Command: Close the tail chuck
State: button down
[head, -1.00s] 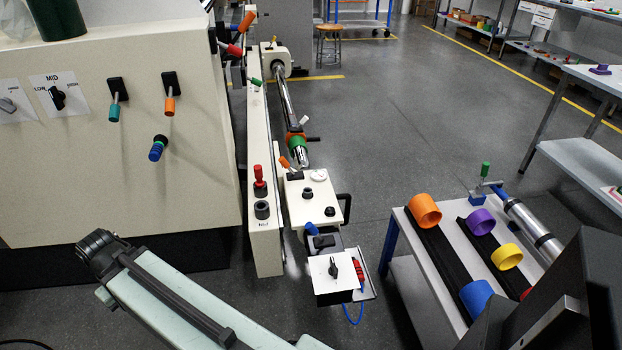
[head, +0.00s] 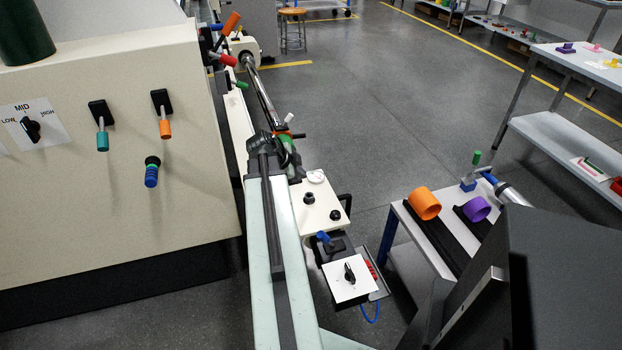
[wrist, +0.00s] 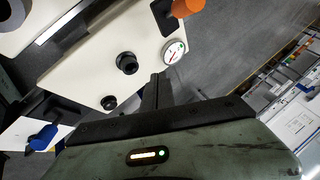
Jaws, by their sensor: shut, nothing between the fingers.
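The silver shaft (head: 262,92) runs along the machine bed to a coloured collar and chuck-like nose (head: 287,148), partly hidden by my arm; whether its jaws are open cannot be told. The cream tail plate (head: 325,207) stands before it, with a round white gauge (wrist: 173,51), a larger black knob (wrist: 127,63) and a smaller one (wrist: 109,102). An orange-tipped lever (wrist: 186,8) stands by the gauge, cut by the wrist view's top edge. My gripper (wrist: 157,76) is shut and empty, its tips pictured just below the gauge.
A blue lever (head: 325,238) and a white switch panel (head: 350,278) sit at the plate's near end. The cream cabinet (head: 100,210) with levers is left. A bench (head: 402,215) with orange and purple rings stands right. Open floor lies beyond.

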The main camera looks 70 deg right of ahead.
jog(key=b, duration=0.8)
send_near(319, 185)
jog(key=x, duration=0.4)
jog(key=shift+d+f, duration=0.1)
jog(key=shift+f, duration=0.35)
jog(key=shift+s+d+f, duration=0.1)
jog(key=shift+d+f, duration=0.1)
jog(key=shift+d, duration=0.1)
jog(key=shift+r, duration=0.1)
jog(key=w+d, duration=0.6)
jog(key=d, duration=0.1)
jog(key=shift+w+d, duration=0.2)
